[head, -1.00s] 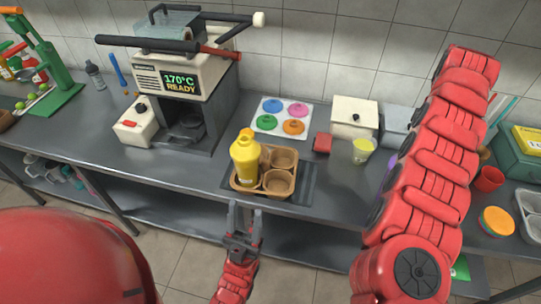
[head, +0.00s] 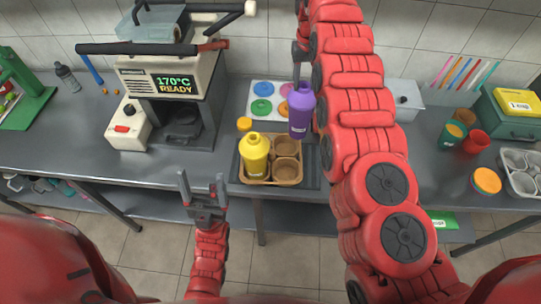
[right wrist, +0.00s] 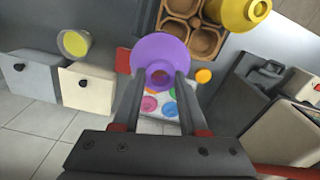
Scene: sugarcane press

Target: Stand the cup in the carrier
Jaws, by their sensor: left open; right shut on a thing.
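The purple cup (head: 301,112) is upright in my right gripper (head: 298,76), which is shut on its top. In the head view it overlaps the back right of the tan carrier (head: 268,183) and appears above it. The right wrist view shows the purple cup (right wrist: 160,50) between the fingers (right wrist: 160,78), with the carrier (right wrist: 189,26) beyond. A yellow cup (head: 255,156) stands in the carrier's left side; it also shows in the wrist view (right wrist: 238,10). Wells to its right look empty. My left gripper (head: 202,178) is open and empty in front of the counter edge.
My right arm covers the counter just right of the carrier. A red cup (head: 477,142) stands further right.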

